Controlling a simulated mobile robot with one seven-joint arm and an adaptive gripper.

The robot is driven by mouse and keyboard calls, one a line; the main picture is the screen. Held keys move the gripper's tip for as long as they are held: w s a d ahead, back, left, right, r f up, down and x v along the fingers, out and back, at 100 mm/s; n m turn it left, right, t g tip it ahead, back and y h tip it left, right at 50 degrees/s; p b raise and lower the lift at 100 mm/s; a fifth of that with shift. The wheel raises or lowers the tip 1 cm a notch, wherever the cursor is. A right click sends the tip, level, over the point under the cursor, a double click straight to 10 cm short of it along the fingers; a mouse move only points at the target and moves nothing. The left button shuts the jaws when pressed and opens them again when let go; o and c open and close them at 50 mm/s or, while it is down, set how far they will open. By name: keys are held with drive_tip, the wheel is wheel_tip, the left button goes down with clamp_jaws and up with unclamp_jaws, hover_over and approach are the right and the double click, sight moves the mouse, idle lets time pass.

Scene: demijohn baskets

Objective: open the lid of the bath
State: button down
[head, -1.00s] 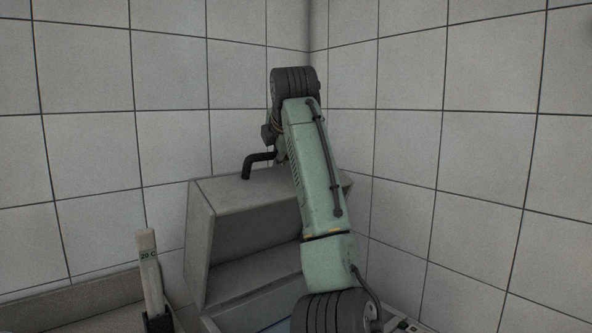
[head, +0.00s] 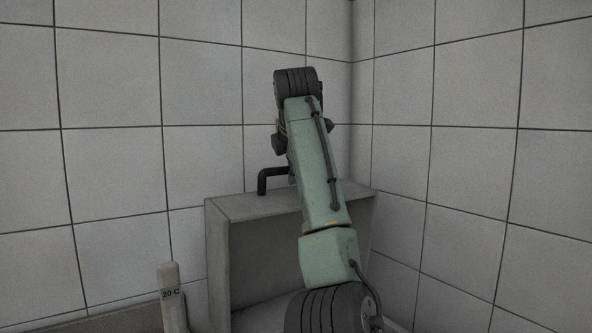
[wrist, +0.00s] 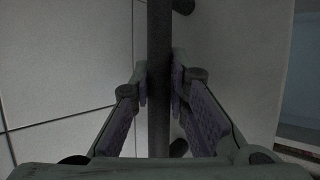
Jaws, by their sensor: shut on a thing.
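The bath lid (head: 222,250) is a grey box-shaped cover. In the head view it stands swung up, its hollow underside facing me and its sides close to vertical. Its black bent handle (head: 262,182) shows at the top, left of my arm. In the wrist view the handle is a dark bar (wrist: 159,30) running between the fingers. My gripper (wrist: 159,85) is shut on this bar, one purple-padded finger at each side. In the head view my arm hides the gripper and part of the lid. The bath itself is below the head view.
Tiled walls (head: 110,120) meet in a corner behind and to the right of the lid. A bluish area (wrist: 305,75) shows at the right of the wrist view.

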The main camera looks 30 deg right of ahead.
drive_tip(key=c, duration=1.5)
unclamp_jaws()
drive_tip(key=shift+c, duration=0.2)
drive_tip(key=v, duration=1.2)
drive_tip(key=shift+f, duration=0.1)
